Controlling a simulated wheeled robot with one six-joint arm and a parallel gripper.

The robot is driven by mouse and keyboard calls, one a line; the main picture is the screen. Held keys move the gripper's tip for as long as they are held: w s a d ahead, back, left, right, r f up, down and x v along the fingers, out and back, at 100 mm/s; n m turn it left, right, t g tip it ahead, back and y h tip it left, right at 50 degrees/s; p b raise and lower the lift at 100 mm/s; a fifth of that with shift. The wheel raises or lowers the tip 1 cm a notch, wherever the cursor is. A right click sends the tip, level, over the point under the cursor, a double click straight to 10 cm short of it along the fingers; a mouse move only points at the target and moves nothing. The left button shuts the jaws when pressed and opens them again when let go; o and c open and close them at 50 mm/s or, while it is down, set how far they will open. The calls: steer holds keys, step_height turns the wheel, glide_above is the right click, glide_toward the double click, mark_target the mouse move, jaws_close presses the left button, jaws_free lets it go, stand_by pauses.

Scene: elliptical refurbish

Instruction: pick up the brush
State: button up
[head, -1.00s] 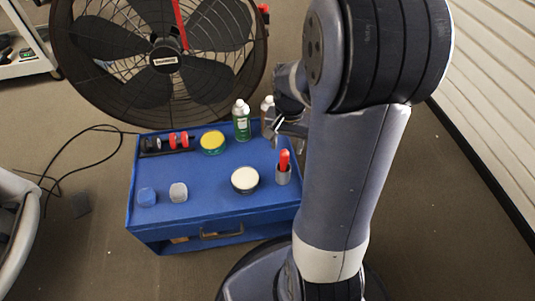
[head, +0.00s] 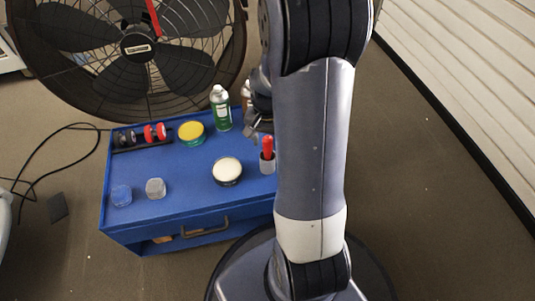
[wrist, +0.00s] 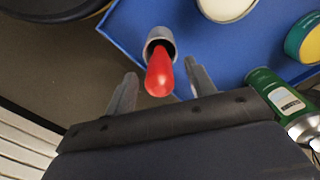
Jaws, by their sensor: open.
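The brush appears as a red-handled item (head: 267,146) standing in a small grey cup (head: 267,166) at the right edge of the blue cart top. In the wrist view its red rounded handle (wrist: 159,75) points toward the camera, rising out of the grey cup (wrist: 160,42); any bristles are hidden in the cup. My gripper (wrist: 158,82) is open, with one finger on each side of the red handle and clear of it. In the head view my gripper (head: 254,133) hangs just above and behind the cup, partly hidden by my arm.
The blue cart (head: 185,212) also holds a white-topped round tin (head: 227,171), a yellow-topped tin (head: 192,132), a green spray can (head: 221,108), red and black rollers (head: 153,133) and two small containers (head: 156,188). A large fan (head: 135,50) stands behind.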

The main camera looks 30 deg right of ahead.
mark_target(268, 154)
step_height(268, 154, down, 3)
steer(key=shift+r+b, duration=0.2)
steer(key=shift+b, duration=0.25)
